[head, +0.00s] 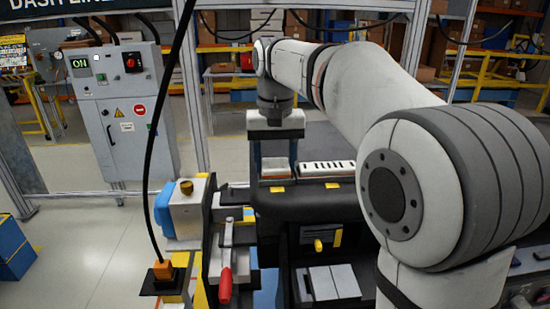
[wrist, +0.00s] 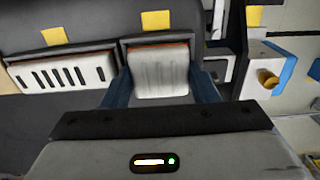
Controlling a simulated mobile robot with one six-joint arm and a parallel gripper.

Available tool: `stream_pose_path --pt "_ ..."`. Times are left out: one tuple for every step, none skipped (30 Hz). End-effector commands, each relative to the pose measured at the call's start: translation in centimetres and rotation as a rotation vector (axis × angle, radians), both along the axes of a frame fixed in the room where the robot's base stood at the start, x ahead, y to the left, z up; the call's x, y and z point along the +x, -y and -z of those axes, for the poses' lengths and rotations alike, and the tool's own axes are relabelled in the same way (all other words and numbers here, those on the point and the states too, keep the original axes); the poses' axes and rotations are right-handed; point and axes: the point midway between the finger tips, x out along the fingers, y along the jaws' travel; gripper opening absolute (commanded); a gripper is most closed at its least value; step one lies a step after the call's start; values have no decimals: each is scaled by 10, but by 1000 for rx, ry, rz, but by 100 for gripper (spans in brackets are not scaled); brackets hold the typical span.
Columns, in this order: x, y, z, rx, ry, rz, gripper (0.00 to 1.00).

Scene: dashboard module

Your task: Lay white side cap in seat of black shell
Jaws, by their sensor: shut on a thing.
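The white side cap (wrist: 158,76) is a plain pale block between the two blue fingers of my gripper (wrist: 161,88) in the wrist view. My gripper (head: 275,158) is shut on it. In the head view the white side cap (head: 275,170) is low, at the left end of the black shell (head: 305,203). In the wrist view it lines up with a recess in the black shell (wrist: 90,35), with a thin orange edge along its far side. Whether it touches the seat floor cannot be told, as the gripper hides the near side.
A white slotted vent piece (head: 326,168) lies in the shell beside the cap; it also shows in the wrist view (wrist: 62,78). Left of the shell stand a blue-and-white fixture with a brass knob (head: 186,187) and a red-handled clamp (head: 226,285). A black cable hangs at left.

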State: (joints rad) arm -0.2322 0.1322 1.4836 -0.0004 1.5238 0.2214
Motion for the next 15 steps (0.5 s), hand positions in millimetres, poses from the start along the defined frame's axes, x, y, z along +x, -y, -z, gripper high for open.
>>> stream_pose_path --pt "0 0 1 0 -2 0 31" --pt "0 0 1 0 -2 0 56" --pt "0 0 1 0 -2 0 59" --pt "0 0 1 0 -2 0 62" --pt "0 0 1 0 -2 0 64" --pt "0 0 1 0 -2 0 68" --pt "0 0 1 0 -2 0 70" --pt "0 0 1 0 -2 0 72" --pt "0 0 1 0 -2 0 76" --pt "0 0 1 0 -2 0 78" --pt "0 0 1 0 -2 0 79" --pt "0 0 1 -1 -2 0 79" --pt "0 0 1 -1 -2 0 79" --pt "0 0 1 -1 -2 0 79" --pt "0 0 1 -1 -2 0 79"
